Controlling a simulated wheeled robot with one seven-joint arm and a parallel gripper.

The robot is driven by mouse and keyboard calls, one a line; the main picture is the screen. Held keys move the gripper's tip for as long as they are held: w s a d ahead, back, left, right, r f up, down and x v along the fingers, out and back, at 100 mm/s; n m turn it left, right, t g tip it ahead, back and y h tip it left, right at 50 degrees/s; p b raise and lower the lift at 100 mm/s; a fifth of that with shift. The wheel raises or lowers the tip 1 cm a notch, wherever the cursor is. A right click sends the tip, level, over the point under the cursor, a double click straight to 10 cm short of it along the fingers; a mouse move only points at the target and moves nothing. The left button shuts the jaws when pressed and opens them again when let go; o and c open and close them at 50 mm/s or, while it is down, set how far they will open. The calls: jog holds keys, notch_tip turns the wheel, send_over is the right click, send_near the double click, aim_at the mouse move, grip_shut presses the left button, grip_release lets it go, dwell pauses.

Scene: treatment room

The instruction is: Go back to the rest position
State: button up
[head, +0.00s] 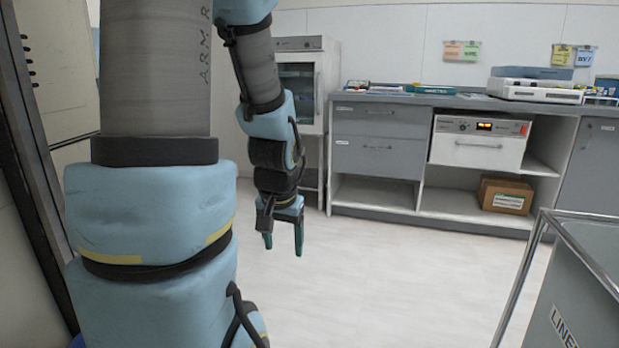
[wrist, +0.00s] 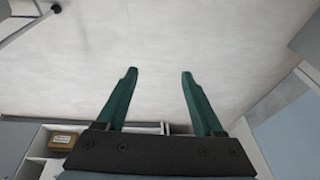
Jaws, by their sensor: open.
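My gripper (head: 283,244) hangs pointing down in the head view, above the pale floor in front of the counter. Its two green fingers are apart with nothing between them. The wrist view shows the gripper (wrist: 158,75) open and empty as well, with only bare floor beyond the fingertips. My arm bends down from the top of the head view, and its thick lower part fills the left side.
A grey counter (head: 375,123) with drawers stands along the back wall. A cardboard box (head: 506,196) sits on its lower shelf. A metal-framed linen cart (head: 590,262) is at the right front. A white glass-door cabinet (head: 310,58) stands behind my arm. The middle floor is clear.

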jog(key=s+a+r+n+g+p, duration=0.1)
jog(key=s+r+n+g+p, duration=0.1)
jog(key=s, duration=0.3)
notch_tip(320, 180, up, 24)
jog(key=p, duration=2.3)
jog(key=shift+a, duration=0.15)
jog(key=shift+w+f, duration=0.1)
jog(key=shift+f, duration=0.05)
